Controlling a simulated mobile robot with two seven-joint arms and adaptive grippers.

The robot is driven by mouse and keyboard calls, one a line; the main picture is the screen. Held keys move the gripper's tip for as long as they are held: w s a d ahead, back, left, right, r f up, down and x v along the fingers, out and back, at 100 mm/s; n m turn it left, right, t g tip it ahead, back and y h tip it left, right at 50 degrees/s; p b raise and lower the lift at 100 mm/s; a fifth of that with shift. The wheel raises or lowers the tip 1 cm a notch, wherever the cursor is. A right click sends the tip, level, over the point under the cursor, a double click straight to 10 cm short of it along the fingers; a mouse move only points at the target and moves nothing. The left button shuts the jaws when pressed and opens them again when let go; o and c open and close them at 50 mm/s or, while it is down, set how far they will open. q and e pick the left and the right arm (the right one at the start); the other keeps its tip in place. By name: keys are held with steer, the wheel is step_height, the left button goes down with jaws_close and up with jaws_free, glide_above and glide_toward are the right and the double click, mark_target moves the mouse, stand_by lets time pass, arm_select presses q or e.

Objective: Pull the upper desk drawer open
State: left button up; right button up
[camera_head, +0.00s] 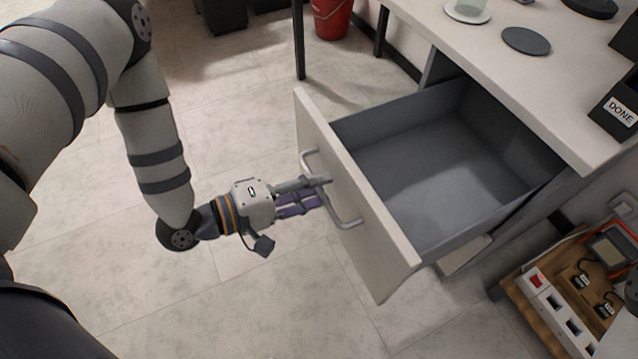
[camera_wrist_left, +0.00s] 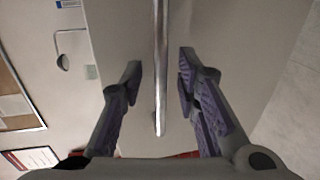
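The upper desk drawer (camera_head: 430,165) is pulled far out of the desk, and its grey inside is empty. Its pale front panel (camera_head: 375,225) faces left and carries a bar handle (camera_head: 345,207). My left gripper (camera_head: 318,188) is at the handle. In the left wrist view the gripper (camera_wrist_left: 161,82) has its fingers apart, one on each side of the handle bar (camera_wrist_left: 160,60), with a visible gap to the bar on both sides. The fingers hide part of the handle in the head view. My right gripper is not in view.
The white desk top (camera_head: 500,60) holds a dark round disc (camera_head: 526,41), a glass on a white coaster and a black bin marked DONE (camera_head: 617,112). A wooden box of electrical parts (camera_head: 560,300) stands at lower right. The floor left of the drawer is clear.

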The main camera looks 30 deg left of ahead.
arm_select(q)
steer(key=v, duration=1.1)
steer(key=s+d+f+m+g+y+p, duration=0.2)
steer(key=s+f+m+g+y+p, duration=0.1)
steer(key=s+g, duration=0.2)
steer(key=s+d+f+m+g+y+p, duration=0.2)
steer(key=s+f+m+g+p, duration=0.1)
steer(key=s+m+g+p, duration=0.15)
steer(key=s+a+r+m+g+y, duration=0.1)
steer(key=s+g+y, duration=0.1)
steer(key=s, duration=0.5)
steer(key=s+a+r+m+g+y+p, duration=0.1)
steer(key=s+a+m+g+y, duration=0.1)
steer(key=s, duration=0.5)
steer(key=shift+r+g+p, duration=0.3)
steer(key=shift+r+g, duration=0.1)
steer(key=shift+g, duration=0.45)
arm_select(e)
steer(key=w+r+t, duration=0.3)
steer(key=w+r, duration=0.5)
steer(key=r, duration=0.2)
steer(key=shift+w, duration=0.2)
